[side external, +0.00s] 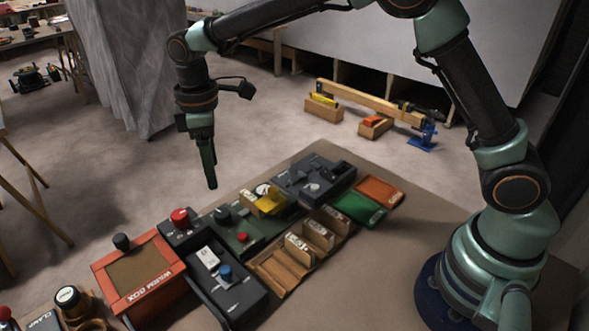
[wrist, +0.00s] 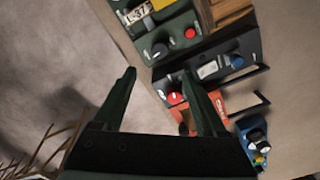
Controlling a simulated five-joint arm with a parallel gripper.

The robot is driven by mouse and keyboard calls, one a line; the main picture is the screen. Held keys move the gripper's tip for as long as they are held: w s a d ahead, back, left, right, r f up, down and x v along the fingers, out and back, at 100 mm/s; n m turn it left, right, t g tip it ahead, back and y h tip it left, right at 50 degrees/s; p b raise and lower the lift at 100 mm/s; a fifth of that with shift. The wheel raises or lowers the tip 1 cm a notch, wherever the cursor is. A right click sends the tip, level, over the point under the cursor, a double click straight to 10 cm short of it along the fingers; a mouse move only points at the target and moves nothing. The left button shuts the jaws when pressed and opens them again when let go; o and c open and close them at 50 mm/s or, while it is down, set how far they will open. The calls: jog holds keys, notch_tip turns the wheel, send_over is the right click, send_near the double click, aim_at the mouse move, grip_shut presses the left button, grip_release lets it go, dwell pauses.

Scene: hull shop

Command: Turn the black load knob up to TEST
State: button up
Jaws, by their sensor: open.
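A black knob (side external: 221,213) sits on a green panel (side external: 258,232) that also has a red button (side external: 242,237). The knob also shows in the wrist view (wrist: 158,50), just beyond my fingertips. I cannot read its marks or setting. Another black knob (side external: 122,241) stands on the orange-red warm box (side external: 140,299); I cannot tell from the lettering which is the load knob. My gripper (side external: 209,182) hangs pointing down above and behind the panels, touching nothing. In the wrist view its jaws (wrist: 159,75) are apart and empty.
A red knob (side external: 180,215) and a dark box with a blue knob (side external: 225,271) stand close by. A wooden divided tray (side external: 277,277), a dark instrument box (side external: 333,172), and green and orange plates (side external: 379,191) lie to the right. Bare bench top (side external: 395,265) is free in front.

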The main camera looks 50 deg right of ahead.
aim_at(221, 212)
notch_tip(221, 212, down, 12)
jog(key=shift+f, duration=0.1)
dwell(0.5)
grip_shut()
